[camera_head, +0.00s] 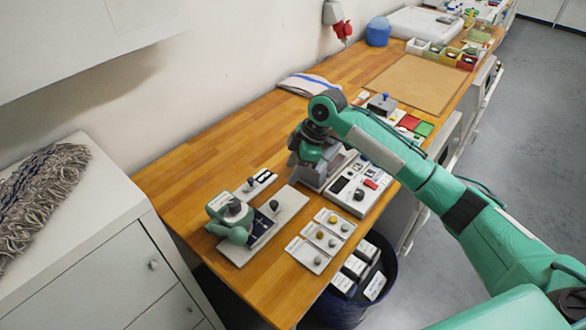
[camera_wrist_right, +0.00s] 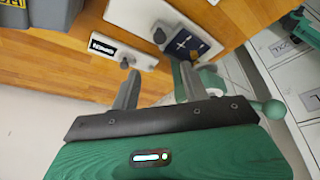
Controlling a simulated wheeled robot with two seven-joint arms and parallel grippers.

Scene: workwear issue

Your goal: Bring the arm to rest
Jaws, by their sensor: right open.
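My right arm reaches in from the right in the head view and bends down over the wooden workbench (camera_head: 180,180). Its gripper (camera_head: 301,158) is above the bench, beside a pale control panel. In the right wrist view the two grey fingers of this gripper (camera_wrist_right: 157,68) stand apart with nothing between them. Past the fingers are a white plate with a dark blue patch (camera_wrist_right: 190,45) and a small black label plate (camera_wrist_right: 103,47). My left gripper is not in view.
A teal hand press (camera_head: 228,216) stands left of the gripper. A panel with buttons (camera_head: 362,185), a knob plate (camera_head: 321,241) and a blue bin (camera_head: 391,282) are close by. A brown mat (camera_head: 420,83) lies empty farther back. A mop head (camera_head: 40,205) lies on the white cabinet.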

